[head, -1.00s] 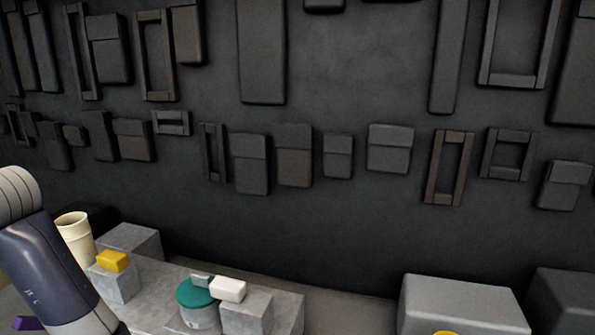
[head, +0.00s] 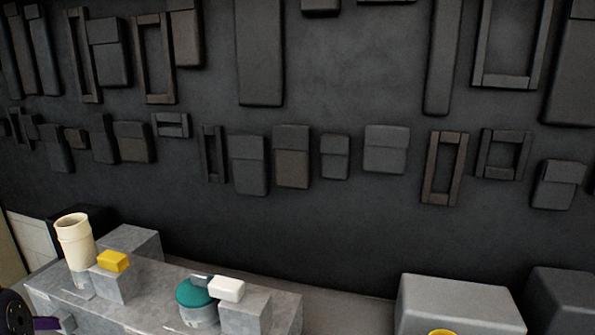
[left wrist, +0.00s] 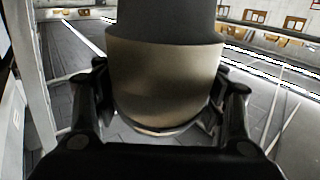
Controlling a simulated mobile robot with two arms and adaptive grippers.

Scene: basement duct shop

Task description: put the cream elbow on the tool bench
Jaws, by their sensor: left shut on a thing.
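A cream, elbow-like round piece (head: 76,246) with a slanted open top stands upright at the left end of the grey bench (head: 150,291) in the head view. No gripper is at it. In the left wrist view my left gripper (left wrist: 165,125) is shut on a tan round piece (left wrist: 165,80). The upper part of this piece looks dark grey, and its top is cut off by the frame. Floor shows behind it. I cannot tell what kind of piece it is. My right gripper is not in view.
A yellow block (head: 114,261) sits on a grey block beside the cream piece. A teal-topped round can (head: 197,301) and a white block (head: 227,289) are farther right. A large grey box (head: 460,303) is at lower right. The dark wall (head: 300,225) rises behind.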

